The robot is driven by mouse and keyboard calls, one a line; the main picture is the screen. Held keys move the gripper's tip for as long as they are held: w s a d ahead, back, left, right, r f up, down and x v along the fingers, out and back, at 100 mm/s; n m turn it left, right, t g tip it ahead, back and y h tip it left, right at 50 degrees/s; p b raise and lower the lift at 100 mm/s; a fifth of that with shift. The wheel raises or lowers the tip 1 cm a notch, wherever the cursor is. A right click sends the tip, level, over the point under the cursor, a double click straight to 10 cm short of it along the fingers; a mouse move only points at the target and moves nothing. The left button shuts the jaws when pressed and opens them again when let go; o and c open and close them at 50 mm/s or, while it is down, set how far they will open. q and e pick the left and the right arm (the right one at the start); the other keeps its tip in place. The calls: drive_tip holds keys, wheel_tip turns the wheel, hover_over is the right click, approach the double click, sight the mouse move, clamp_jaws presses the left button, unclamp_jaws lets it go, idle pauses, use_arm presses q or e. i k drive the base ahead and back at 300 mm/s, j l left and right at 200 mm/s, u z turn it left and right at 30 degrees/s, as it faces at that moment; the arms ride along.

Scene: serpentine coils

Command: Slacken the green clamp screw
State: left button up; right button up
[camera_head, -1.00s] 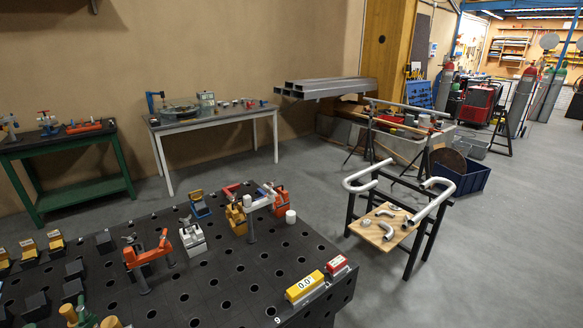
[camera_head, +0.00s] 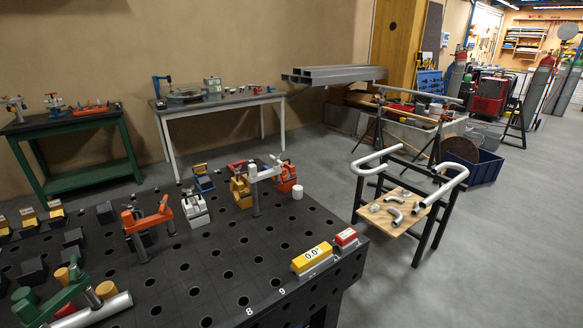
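A green clamp (camera_head: 52,298) stands at the near left corner of the black perforated table (camera_head: 190,285), cut off by the bottom of the view. A silver tube (camera_head: 95,312) lies beside it, and tan cylindrical parts stand close by. I cannot make out the clamp's screw clearly or whether it is tight. Neither of my grippers shows in the head view.
An orange clamp (camera_head: 147,222), a white-grey block (camera_head: 195,210) and yellow and red fixtures stand on the table. A yellow box marked 0.0° (camera_head: 312,257) sits at its right edge. A rack with bent tubes (camera_head: 405,195) stands right, with open floor around it.

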sight(75, 271)
drive_tip(key=k+u, duration=0.15)
drive_tip(key=u, duration=2.35)
